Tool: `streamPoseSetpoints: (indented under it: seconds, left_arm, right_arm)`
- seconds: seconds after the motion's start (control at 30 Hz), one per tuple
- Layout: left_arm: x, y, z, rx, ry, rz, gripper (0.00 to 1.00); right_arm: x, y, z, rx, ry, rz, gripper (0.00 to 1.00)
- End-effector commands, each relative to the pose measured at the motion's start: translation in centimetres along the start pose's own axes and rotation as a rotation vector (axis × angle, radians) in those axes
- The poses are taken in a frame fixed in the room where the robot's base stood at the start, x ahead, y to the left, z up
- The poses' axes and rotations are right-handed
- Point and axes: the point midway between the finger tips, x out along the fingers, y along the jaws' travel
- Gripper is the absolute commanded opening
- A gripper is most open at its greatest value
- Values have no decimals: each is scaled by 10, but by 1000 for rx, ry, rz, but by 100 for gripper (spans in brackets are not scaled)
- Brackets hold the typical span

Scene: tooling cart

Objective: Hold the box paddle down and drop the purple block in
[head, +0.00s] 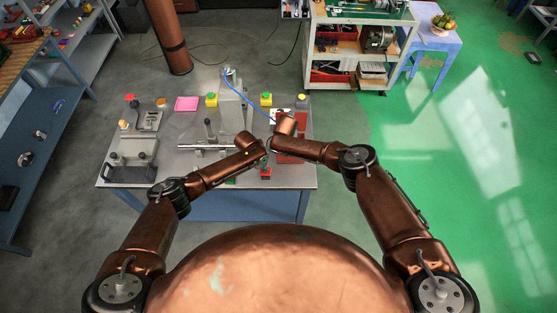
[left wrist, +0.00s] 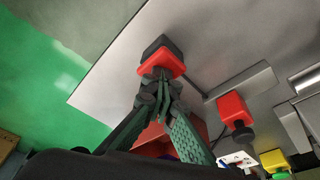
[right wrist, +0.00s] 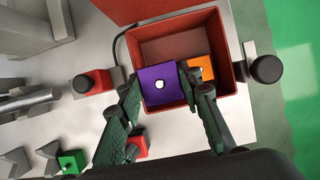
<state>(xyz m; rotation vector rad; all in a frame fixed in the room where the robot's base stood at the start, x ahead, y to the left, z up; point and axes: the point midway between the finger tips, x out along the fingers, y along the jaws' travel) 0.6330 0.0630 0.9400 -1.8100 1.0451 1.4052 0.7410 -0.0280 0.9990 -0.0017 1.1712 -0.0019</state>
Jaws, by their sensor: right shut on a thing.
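The purple block (right wrist: 156,72) with a white dot is held between the fingers of my right gripper (right wrist: 161,86), over the left part of the open red box (right wrist: 174,30). An orange block (right wrist: 201,68) shows inside the box. In the left wrist view, my left gripper (left wrist: 162,82) has its fingertips together at a red piece with a black end (left wrist: 160,60), probably the paddle. Whether they press it down is not clear. The red box (left wrist: 196,128) is partly hidden behind the left fingers. In the head view both grippers are mostly hidden by my arms.
A red block with a black knob (right wrist: 95,82) stands left of the box. A black knob (right wrist: 265,69) stands close to its right.

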Motion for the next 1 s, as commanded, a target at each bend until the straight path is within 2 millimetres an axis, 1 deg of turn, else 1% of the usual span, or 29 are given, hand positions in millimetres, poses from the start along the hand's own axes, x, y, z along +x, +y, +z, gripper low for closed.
streamPoseSetpoints:
  seconds: [0.03,0.43,0.7,0.87,0.9,1.0]
  left_arm:
    - [3,2,4,-2,-7,4,0]
    - [3,2,4,-2,-7,4,0]
    - [3,2,4,-2,-7,4,0]
    - [3,2,4,-2,-7,3,0]
    - [3,2,4,-2,-7,3,0]
    - [3,2,4,-2,-7,3,0]
  right_arm:
    - [1,1,2,2,-1,1,9]
    - [2,0,3,1,-1,1,9]
    - [9,0,1,1,-1,1,9]
    - [9,0,1,0,-1,1,9]
    - [9,0,1,1,-1,1,33]
    - [9,0,1,1,-1,1,40]
